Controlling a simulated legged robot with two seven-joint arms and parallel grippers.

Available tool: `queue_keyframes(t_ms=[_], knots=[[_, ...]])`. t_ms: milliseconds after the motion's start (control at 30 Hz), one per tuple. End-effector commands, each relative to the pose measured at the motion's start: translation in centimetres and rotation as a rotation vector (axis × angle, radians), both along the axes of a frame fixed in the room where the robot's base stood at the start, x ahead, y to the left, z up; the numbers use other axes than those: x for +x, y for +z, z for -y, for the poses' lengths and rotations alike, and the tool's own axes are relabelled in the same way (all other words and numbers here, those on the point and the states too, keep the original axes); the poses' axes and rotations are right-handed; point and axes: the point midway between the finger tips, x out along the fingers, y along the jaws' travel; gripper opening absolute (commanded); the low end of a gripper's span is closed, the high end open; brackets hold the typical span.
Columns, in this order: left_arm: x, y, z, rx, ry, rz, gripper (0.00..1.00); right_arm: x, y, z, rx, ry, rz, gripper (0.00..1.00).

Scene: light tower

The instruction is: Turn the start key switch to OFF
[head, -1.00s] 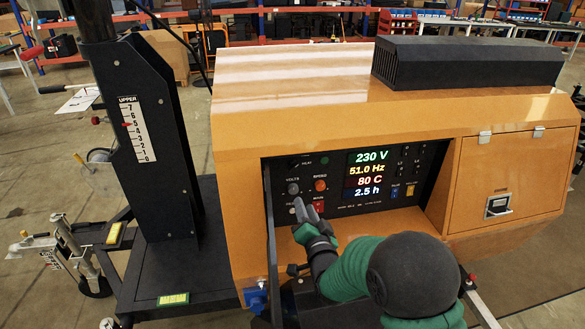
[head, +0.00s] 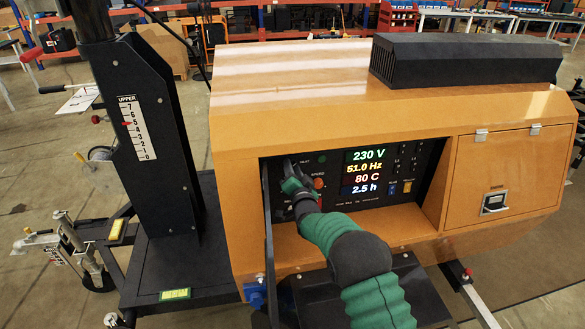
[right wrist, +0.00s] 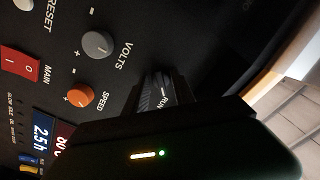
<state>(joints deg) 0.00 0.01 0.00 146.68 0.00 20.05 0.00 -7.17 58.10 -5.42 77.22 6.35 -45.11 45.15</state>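The control panel (head: 408,170) is a black recess in the orange generator housing, with a lit display of 230 V, 51.0 Hz, 80 C and 2.5 h. My right gripper (head: 289,166) is at the panel's upper left corner. In the right wrist view its dark ridged fingers (right wrist: 161,92) are at the panel face beside a RUN label, past the grey VOLTS knob (right wrist: 97,44). The start key switch cannot be made out; the fingers appear to cover its place. Whether they touch or grip it cannot be told. My left gripper is out of view.
An orange SPEED knob (right wrist: 80,95) and a red MAIN switch (right wrist: 21,64) sit near the fingers. The recess side walls bound the panel. A black mast (head: 155,140) stands left and a closed hatch (head: 503,180) is at the right.

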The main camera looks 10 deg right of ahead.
Motion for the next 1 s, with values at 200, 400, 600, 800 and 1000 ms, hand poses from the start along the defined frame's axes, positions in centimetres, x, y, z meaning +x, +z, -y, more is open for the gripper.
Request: queue_keyframes(t_ms=[200, 400, 600, 800, 1000], knots=[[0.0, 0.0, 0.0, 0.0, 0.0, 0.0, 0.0, 0.1, 0.0, 0.0, 0.0, -0.001, -0.001, 0.31], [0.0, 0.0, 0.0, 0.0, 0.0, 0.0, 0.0, 0.0, -0.1, 0.0, -0.001, 0.0, -0.001, 0.06], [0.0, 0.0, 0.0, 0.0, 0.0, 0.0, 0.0, 0.0, -0.1, 0.0, -0.001, 0.0, -0.003, 0.0], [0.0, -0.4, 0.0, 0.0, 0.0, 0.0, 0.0, 0.0, -0.3, 0.0, -0.022, 0.0, -0.004, 0.0], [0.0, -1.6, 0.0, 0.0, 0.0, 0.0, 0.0, 0.0, -0.6, -0.1, -0.102, 0.002, -0.005, 0.0]])
